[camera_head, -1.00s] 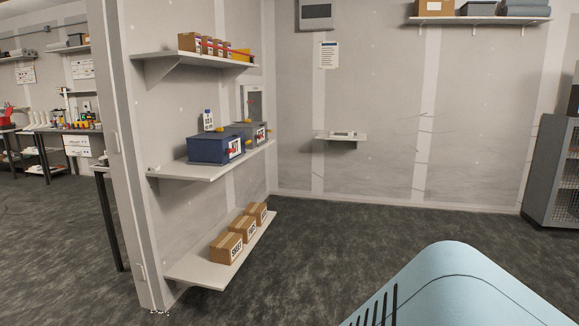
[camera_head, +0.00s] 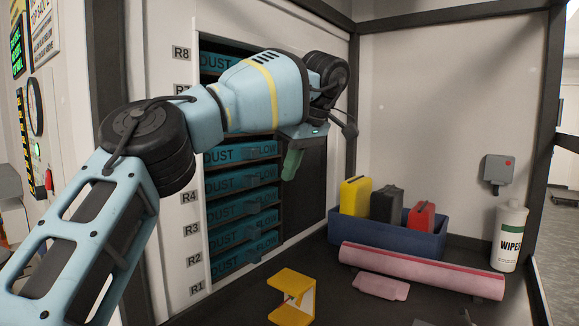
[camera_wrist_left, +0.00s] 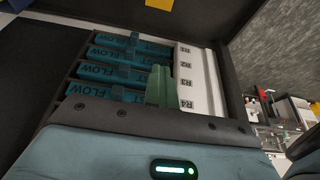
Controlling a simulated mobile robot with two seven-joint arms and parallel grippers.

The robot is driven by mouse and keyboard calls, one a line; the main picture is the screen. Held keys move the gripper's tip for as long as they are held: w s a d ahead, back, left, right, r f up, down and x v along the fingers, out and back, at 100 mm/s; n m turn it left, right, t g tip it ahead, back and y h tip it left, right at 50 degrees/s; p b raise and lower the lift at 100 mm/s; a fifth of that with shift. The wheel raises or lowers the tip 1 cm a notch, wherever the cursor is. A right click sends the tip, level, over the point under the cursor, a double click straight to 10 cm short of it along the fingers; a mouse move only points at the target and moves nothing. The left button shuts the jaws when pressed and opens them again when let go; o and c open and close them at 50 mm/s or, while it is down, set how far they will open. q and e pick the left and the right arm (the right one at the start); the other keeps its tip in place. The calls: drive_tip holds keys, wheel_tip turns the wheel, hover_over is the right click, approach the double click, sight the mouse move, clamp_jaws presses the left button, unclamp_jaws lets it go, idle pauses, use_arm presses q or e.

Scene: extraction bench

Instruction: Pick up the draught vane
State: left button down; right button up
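No part in view is labelled as the draught vane. A yellow folded bracket with a pale inner part (camera_head: 292,296) stands on the dark bench at the front and may be it. A piece of yellow also shows at the top edge of the wrist view (camera_wrist_left: 159,4). My left gripper (camera_head: 291,166) hangs in front of the slotted rack, above and well apart from the bracket. Its green fingers (camera_wrist_left: 160,86) look together in the wrist view, with nothing visible between them.
Blue trays marked DUST and FLOW (camera_head: 241,213) fill the rack on the left. A blue bin (camera_head: 415,239) holds yellow, black and red cases. A pink roll (camera_head: 420,270), a small pink piece (camera_head: 381,286) and a white WIPES bottle (camera_head: 510,238) are right of the bracket.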

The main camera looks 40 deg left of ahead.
use_arm(q)
drive_tip(key=shift+c, duration=2.2)
unclamp_jaws()
use_arm(e)
drive_tip(key=shift+w+a+r, duration=0.1)
drive_tip(key=shift+w+a, duration=0.05)
drive_tip(key=shift+a, duration=0.05)
use_arm(q)
drive_tip(key=shift+r, duration=0.1)
use_arm(e)
drive_tip(key=shift+w+r, duration=0.1)
